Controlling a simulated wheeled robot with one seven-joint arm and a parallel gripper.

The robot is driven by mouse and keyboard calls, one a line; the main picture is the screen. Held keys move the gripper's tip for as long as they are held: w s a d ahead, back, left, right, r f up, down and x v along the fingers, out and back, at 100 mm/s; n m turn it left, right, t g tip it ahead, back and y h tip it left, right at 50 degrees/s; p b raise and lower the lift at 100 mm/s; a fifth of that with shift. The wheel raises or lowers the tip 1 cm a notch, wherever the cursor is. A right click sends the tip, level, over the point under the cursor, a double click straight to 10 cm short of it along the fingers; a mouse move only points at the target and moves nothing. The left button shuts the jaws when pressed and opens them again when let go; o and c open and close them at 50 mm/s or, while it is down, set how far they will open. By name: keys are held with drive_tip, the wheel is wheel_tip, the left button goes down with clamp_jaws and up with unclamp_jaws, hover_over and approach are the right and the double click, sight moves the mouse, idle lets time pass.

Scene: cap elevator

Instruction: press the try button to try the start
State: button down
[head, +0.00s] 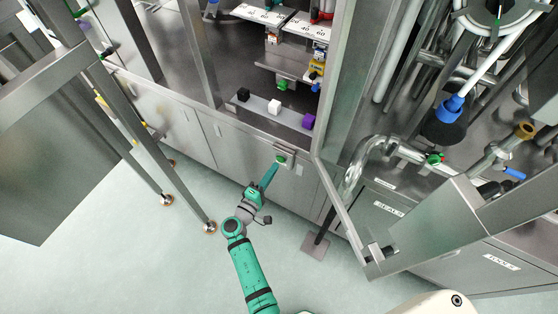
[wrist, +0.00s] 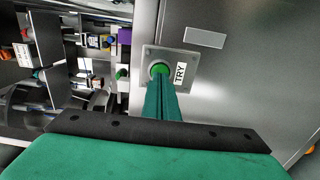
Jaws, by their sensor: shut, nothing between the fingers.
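The try button is a round green button (wrist: 160,69) on a square metal plate (wrist: 148,54) with a "TRY" label beside it in the wrist view. In the head view the green button (head: 281,159) sits on the grey cabinet front. My gripper (wrist: 160,84) is shut and empty, its green fingers pointing at the button. The fingertips overlap the button's lower part in the wrist view, at or very near its face. I cannot tell whether they touch it or whether it is pushed in. In the head view my gripper (head: 274,168) reaches up to the plate.
A ledge above holds a black block (head: 243,94), a white block (head: 274,106) and a purple block (head: 308,121). A steel frame post (head: 335,205) stands right of the button. Pipes crowd the right side. The pale floor (head: 120,245) is open at lower left.

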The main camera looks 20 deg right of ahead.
drive_tip(key=v, duration=0.3)
drive_tip(key=shift+s+a, duration=0.1)
idle(0.9)
drive_tip(key=s+a+f+y, duration=0.3)
drive_tip(key=s+a, duration=0.1)
drive_tip(key=s, duration=0.3)
drive_tip(key=s+a+f+m+y, duration=0.1)
drive_tip(key=s+a+f+y, duration=0.25)
drive_tip(key=s, duration=0.35)
drive_tip(key=s+a+f+y, duration=0.3)
drive_tip(key=s+a+y, duration=0.1)
drive_tip(key=s, duration=0.3)
drive_tip(key=s+a+r+m+t+y, duration=0.1)
drive_tip(key=s+r, duration=0.3)
drive_tip(key=r, duration=0.4)
drive_tip(key=s+a+r+m+t+y, duration=0.1)
drive_tip(key=s+r+m+t, duration=0.1)
drive_tip(key=s+r, duration=0.3)
drive_tip(key=s+a+r+m+t+y, duration=0.1)
drive_tip(key=s+a+r+m, duration=0.1)
drive_tip(key=r, duration=0.9)
drive_tip(key=s+m, duration=0.1)
drive_tip(key=s, duration=0.1)
drive_tip(key=shift+s+r+m+y, duration=0.3)
drive_tip(key=shift+s+r+y, duration=0.05)
drive_tip(key=shift+s+r, duration=0.05)
